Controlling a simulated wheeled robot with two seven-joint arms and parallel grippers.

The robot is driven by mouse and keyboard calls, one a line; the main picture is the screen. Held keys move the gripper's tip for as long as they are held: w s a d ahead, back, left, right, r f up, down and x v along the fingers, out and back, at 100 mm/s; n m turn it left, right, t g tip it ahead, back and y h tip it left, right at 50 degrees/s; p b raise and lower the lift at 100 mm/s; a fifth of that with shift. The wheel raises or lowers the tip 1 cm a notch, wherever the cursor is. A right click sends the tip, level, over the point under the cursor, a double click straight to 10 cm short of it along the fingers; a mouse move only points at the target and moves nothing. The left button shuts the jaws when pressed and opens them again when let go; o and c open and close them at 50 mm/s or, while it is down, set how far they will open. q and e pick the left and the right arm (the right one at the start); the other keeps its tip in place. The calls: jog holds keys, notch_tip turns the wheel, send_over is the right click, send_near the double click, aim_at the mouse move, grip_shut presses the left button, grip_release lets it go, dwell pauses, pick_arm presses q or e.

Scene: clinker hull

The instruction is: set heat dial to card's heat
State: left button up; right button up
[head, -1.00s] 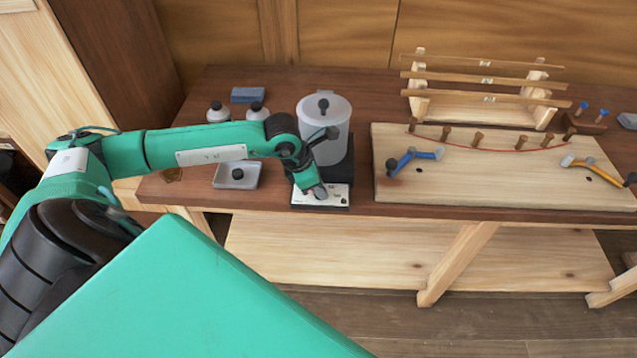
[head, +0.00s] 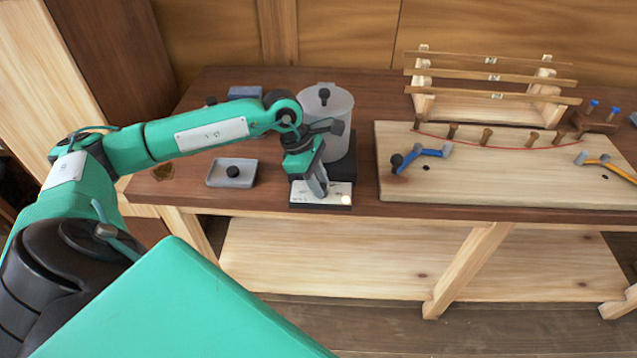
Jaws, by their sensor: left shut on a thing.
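A white steamer tank (head: 334,118) stands on a dark base (head: 343,168) near the table's front edge. In front of it is a white control panel (head: 302,194) with small dark marks too small to read. My left gripper (head: 320,191) points down onto this panel, shut on the heat dial, which its fingers hide. A pale round light (head: 346,200) glows at the panel's right end. I cannot make out a card with a heat on it. My right gripper is not in view.
A grey tray (head: 218,174) with a dark knob lies left of the panel. A blue block (head: 245,92) lies behind my arm. A plank rack (head: 425,100) stands behind.

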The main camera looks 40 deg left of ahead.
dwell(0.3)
pick_arm(q)
jog(key=o, duration=1)
jog(key=b+v, duration=0.1)
jog(key=v, duration=1.2)
jog(key=shift+a+r+b, duration=0.1)
jog(key=shift+r+b, duration=0.3)
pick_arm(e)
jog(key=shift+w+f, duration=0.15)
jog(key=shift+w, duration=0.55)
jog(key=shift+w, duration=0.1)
